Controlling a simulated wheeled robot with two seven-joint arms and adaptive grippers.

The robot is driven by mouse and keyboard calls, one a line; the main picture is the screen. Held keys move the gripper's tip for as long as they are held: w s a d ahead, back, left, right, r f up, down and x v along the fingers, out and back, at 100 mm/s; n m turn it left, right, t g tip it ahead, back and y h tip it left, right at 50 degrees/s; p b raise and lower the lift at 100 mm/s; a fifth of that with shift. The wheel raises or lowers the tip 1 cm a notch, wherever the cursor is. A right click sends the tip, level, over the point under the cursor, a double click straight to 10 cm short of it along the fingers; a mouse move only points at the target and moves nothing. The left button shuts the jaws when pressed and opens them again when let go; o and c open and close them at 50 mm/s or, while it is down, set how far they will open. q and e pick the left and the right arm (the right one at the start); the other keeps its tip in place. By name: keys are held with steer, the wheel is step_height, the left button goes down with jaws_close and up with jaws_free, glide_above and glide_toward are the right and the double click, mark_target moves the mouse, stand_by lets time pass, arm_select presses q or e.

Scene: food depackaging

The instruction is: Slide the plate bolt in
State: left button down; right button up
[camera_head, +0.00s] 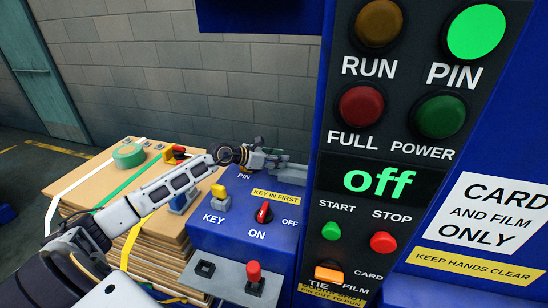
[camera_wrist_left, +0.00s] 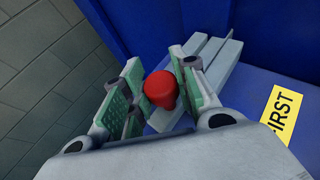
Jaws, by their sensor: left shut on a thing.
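My left gripper (camera_head: 262,157) is at the back of the blue machine's low box, above the word PIN. In the left wrist view its green-padded fingers (camera_wrist_left: 158,92) are shut on a red knob (camera_wrist_left: 161,89). The knob sits at the near end of a grey plate bolt (camera_wrist_left: 222,60), whose flat bars run toward a blue wall. In the head view part of the bolt (camera_head: 294,165) shows right of the fingers, by the tall panel; the fingers hide the knob there. My right gripper is not in view.
The blue box (camera_head: 225,238) carries a red-black switch (camera_head: 264,213) and a yellow key (camera_head: 219,193). A grey bracket with another red knob (camera_head: 253,272) is in front. The tall panel (camera_head: 330,200) stands close right, its display reading "off". Strapped cardboard (camera_head: 75,187) lies left.

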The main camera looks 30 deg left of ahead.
arm_select(q)
steer(key=shift+d, duration=0.15)
steer(key=c, duration=1.5)
jaws_free()
steer(key=o, duration=0.4)
steer(key=shift+w+d, duration=0.1)
steer(key=shift+d, duration=0.1)
steer(key=shift+a, duration=0.25)
steer(key=shift+s+a+r, duration=0.2)
steer(key=shift+s+a, duration=0.1)
steer(key=shift+s, duration=0.3)
steer(key=shift+v, duration=5.25)
steer(key=shift+d, duration=0.1)
